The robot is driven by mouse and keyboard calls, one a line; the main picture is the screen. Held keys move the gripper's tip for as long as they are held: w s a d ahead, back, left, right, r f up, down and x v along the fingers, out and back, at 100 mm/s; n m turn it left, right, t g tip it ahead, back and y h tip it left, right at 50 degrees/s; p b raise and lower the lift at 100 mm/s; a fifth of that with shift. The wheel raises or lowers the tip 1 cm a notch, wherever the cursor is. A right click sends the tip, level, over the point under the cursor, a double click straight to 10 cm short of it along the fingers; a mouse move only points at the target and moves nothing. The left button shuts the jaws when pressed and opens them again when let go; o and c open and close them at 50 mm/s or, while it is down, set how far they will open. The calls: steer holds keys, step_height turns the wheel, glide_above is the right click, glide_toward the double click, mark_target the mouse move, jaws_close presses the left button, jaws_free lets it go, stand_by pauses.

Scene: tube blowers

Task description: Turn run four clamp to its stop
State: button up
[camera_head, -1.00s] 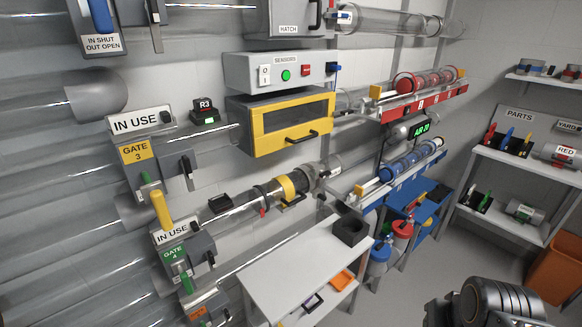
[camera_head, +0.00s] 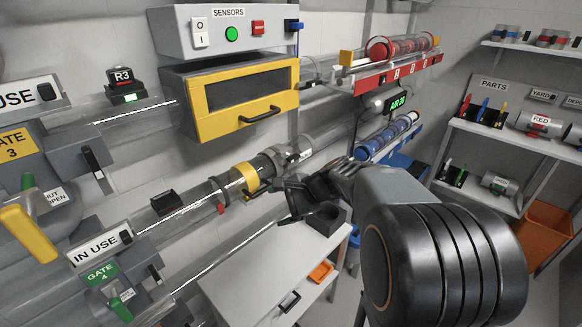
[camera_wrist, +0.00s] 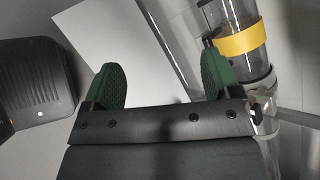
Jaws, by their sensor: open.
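The clear run tube (camera_head: 185,213) beside the GATE 4 block carries a yellow band (camera_head: 246,177) and a dark coupling collar (camera_head: 272,163); I take the band to be the run four clamp. The wrist view shows the yellow band (camera_wrist: 240,42) around the tube at upper right, beyond the right fingertip. My gripper (camera_wrist: 165,75) is open and empty, with two green-padded fingers apart. It is close to the tube; I cannot tell whether it touches.
The yellow-framed box (camera_head: 235,95) hangs above the tube. The GATE 4 block (camera_head: 110,280) is at lower left. Parts shelves (camera_head: 530,140) stand at right.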

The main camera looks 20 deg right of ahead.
steer(key=w+d+f+m+t+y+b, duration=0.2)
steer(key=w+d+m+t, duration=0.2)
steer(key=w+d+m, duration=0.3)
steer(key=m+t+h+b, duration=0.2)
steer(key=m+t+h, duration=0.1)
steer(key=m+t, duration=0.45)
glide_toward(296, 158)
steer(key=shift+m+g, duration=0.35)
steer(key=shift+m, duration=0.1)
steer(key=x, duration=0.9)
steer(key=shift+w+r, duration=0.1)
steer(key=shift+r, duration=0.15)
steer(key=shift+x, duration=0.9)
steer(key=shift+d, duration=0.1)
steer(key=c, duration=0.9)
